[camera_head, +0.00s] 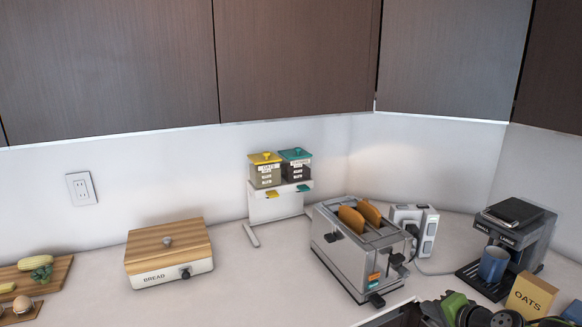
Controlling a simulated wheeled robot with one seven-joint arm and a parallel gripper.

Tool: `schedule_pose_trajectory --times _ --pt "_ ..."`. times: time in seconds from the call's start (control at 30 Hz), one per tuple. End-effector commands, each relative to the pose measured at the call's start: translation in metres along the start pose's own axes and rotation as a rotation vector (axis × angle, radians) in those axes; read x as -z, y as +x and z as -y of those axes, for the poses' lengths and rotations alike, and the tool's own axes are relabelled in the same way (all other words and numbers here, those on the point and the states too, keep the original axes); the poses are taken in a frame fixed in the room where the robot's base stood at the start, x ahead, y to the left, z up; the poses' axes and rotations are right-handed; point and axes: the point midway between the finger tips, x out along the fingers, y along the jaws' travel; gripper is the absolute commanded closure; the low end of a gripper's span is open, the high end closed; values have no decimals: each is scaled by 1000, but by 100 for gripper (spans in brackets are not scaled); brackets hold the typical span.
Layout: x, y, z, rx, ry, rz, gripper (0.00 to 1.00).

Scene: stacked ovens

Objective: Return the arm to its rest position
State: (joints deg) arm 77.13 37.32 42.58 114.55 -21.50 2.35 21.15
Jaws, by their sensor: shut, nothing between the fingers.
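Dark parts with green patches (458,308) show at the bottom right edge. They look like part of my arm, cut off by the frame. I cannot make out any gripper fingers there. Nothing else of my arm shows, and no held thing is seen.
A steel toaster (358,250) with two bread slices stands right of centre. A coffee machine (512,240) with a blue mug (493,263) and an oats box (530,295) are at the right. A bread box (169,257) is left, below dark upper cabinets (290,55). The counter between them (240,285) is clear.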

Motion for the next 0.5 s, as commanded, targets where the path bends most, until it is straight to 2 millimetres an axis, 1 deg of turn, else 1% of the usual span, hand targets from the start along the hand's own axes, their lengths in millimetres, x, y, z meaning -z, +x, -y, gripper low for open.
schedule_pose_trajectory --times 0.03,0.17,0.2,0.27,0.3,0.37,0.4,0.47,0.5 --pt "-18 0 10 -45 -74 38 100" --pt "-67 -8 27 -178 -276 137 100" --pt "-84 -15 33 -225 -352 167 100" --pt "-110 -31 43 -298 -477 207 100" --pt "-128 -46 50 -347 -563 228 100" --pt "-152 -73 61 -410 -685 250 100" --pt "-167 -93 66 -443 -756 258 100" --pt "-188 -125 73 -477 -852 265 100" --pt "-201 -146 75 -490 -906 268 100"
